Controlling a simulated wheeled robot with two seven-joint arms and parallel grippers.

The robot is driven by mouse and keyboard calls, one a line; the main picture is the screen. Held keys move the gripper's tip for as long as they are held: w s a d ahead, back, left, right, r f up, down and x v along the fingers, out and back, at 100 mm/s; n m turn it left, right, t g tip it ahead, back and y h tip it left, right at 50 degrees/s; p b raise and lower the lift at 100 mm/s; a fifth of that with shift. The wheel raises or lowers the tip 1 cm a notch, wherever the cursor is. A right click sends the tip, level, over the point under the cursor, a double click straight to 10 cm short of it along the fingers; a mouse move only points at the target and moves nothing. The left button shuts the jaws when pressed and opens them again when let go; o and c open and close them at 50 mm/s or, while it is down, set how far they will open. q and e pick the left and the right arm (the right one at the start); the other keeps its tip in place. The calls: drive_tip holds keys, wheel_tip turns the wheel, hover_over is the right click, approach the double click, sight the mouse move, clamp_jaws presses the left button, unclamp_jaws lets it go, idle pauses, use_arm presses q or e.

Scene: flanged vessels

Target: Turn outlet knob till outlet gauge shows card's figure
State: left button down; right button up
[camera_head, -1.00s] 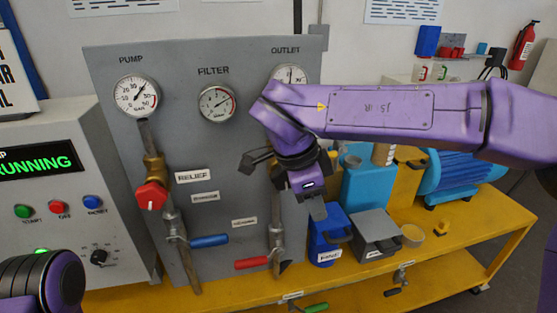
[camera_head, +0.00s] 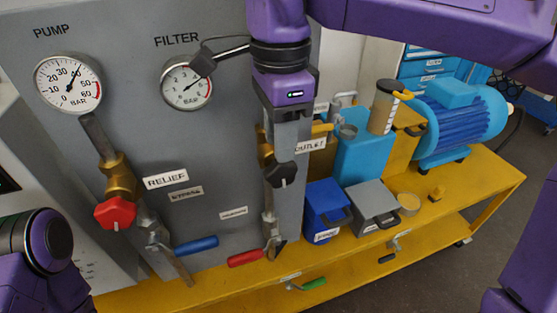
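The black outlet knob (camera_head: 281,174) sits on a brass valve body at the right side of the grey panel. My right gripper (camera_head: 286,140) points down just above this knob and partly covers the valve; I cannot tell whether it touches it. Its fingers overlap in this view, so their opening is unclear. An OUTLET tag (camera_head: 311,146) shows beside the valve. The outlet gauge is hidden by my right arm or out of frame, and no card figure is readable. My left arm shows at the lower left, but its gripper is not in view.
The pump gauge (camera_head: 69,83) and filter gauge (camera_head: 187,85) are on the panel. A red relief knob (camera_head: 115,213), blue lever (camera_head: 196,245) and red lever (camera_head: 246,258) stick out below. Blue and grey bins (camera_head: 370,208) stand on the yellow bench (camera_head: 480,190).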

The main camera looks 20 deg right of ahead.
sight(281, 174)
drive_tip(key=f, duration=0.5)
drive_tip(key=shift+w+a+f, duration=0.15)
drive_tip(key=shift+w, duration=0.2)
drive_tip(key=shift+f, duration=0.4)
drive_tip(key=shift+s, duration=0.15)
clamp_jaws()
drive_tip(key=shift+y, duration=0.3)
